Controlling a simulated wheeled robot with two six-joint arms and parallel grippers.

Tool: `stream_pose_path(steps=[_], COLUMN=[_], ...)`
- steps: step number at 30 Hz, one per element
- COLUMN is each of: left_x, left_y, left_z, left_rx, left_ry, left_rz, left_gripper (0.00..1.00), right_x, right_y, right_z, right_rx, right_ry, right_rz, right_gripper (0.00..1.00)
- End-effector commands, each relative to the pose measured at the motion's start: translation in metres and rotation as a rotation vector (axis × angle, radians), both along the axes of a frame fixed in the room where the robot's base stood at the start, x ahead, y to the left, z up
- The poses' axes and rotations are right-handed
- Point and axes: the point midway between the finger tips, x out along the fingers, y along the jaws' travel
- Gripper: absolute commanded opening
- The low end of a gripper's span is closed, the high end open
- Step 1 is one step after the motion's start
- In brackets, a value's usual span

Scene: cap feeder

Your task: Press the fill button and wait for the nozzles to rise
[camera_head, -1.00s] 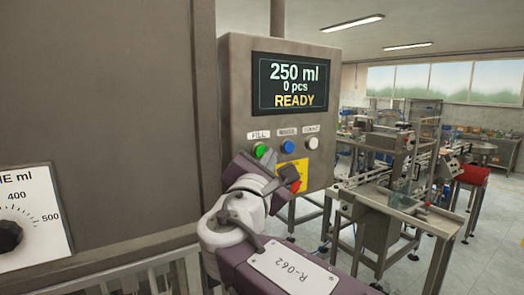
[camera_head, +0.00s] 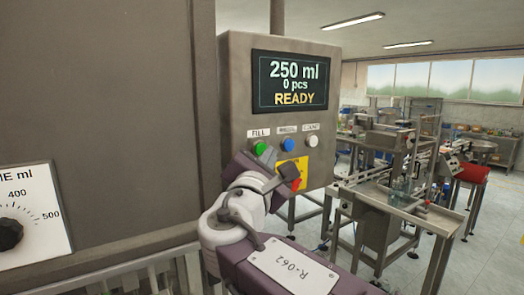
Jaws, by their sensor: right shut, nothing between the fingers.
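The control box (camera_head: 236,90) has a screen (camera_head: 292,84) that reads "250 ml", "0 pcs" and "READY". Below it is a row of buttons: a green one (camera_head: 259,148) under the label FILL, a blue one (camera_head: 287,145) and a white one (camera_head: 312,142). My right gripper (camera_head: 272,176) is shut and empty, just below the green and blue buttons. I cannot tell whether it touches the panel. The green button shows in full, apart from the gripper in the picture. The nozzles and my left gripper are not in view.
A red knob (camera_head: 296,184) on a yellow plate (camera_head: 301,168) is partly hidden behind my right gripper. A volume dial (camera_head: 10,234) is at the lower left on a large grey cabinet (camera_head: 100,90). Other machines (camera_head: 400,185) stand to the right.

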Motion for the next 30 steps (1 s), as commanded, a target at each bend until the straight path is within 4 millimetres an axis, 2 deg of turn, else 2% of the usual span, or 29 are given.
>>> stream_pose_path(steps=[22,30], left_x=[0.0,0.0], left_y=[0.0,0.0], left_z=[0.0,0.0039], left_rx=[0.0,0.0], left_ry=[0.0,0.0], left_rz=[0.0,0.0], left_gripper=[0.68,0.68], right_x=[0.0,0.0062], right_y=[0.0,0.0042], right_z=[0.0,0.001], right_rx=[0.0,0.0], right_ry=[0.0,0.0], right_rz=[0.0,0.0], right_gripper=[0.0,0.0])
